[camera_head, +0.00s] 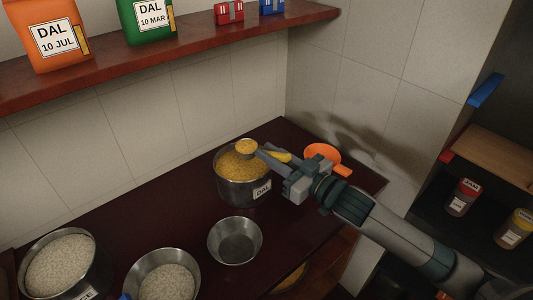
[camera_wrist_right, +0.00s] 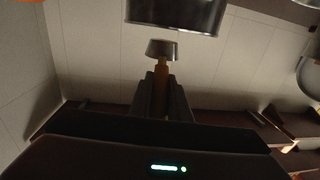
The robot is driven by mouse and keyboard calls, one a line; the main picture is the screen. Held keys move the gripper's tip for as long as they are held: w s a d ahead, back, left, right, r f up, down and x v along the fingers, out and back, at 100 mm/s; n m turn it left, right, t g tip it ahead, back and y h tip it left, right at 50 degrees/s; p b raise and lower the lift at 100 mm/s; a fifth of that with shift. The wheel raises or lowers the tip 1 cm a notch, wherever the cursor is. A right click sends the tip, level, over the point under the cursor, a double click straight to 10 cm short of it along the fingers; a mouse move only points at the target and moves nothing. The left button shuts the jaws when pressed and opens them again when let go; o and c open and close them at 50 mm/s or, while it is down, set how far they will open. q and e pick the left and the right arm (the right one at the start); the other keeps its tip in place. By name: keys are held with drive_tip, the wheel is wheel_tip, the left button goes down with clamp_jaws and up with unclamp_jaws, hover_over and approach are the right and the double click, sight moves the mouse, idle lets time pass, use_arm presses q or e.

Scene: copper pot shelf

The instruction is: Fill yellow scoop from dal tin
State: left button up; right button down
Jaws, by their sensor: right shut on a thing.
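The dal tin (camera_head: 243,190), a steel pot labelled DAL and full of yellow dal, stands on the dark counter. The yellow scoop's steel cup (camera_head: 247,148) is above the tin's mouth, looks level, and shows yellow dal inside. My right gripper (camera_head: 268,160) is shut on the scoop's yellow handle, just right of the tin. In the right wrist view, which looks upside down, the handle (camera_wrist_right: 161,72) is between the fingers (camera_wrist_right: 162,95). There the cup (camera_wrist_right: 162,49) is apart from the tin (camera_wrist_right: 176,14). My left gripper is not in view.
An empty steel bowl (camera_head: 235,242) stands in front of the tin. A rice tin (camera_head: 95,275) and a bowl of rice (camera_head: 192,264) are at the front left. An orange scoop (camera_head: 322,153) lies behind my right gripper. A shelf (camera_head: 190,69) with dal packets runs along the wall above.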

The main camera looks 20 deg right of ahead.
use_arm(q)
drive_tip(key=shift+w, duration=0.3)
use_arm(e)
drive_tip(key=shift+d, duration=0.15)
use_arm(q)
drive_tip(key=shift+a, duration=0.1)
use_arm(e)
drive_tip(key=shift+w+a+r+p, duration=0.1)
drive_tip(key=shift+a+p, duration=0.25)
drive_tip(key=shift+a, duration=0.35)
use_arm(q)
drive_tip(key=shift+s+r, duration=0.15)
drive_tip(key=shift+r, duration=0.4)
use_arm(e)
drive_tip(key=shift+w+a, duration=0.15)
drive_tip(key=shift+a, duration=0.65)
drive_tip(key=shift+d, duration=0.2)
drive_tip(key=shift+s+d, duration=0.15)
drive_tip(key=shift+d, duration=0.55)
drive_tip(key=shift+s+d, duration=0.15)
drive_tip(key=shift+d, duration=0.5)
drive_tip(key=shift+a, duration=0.1)
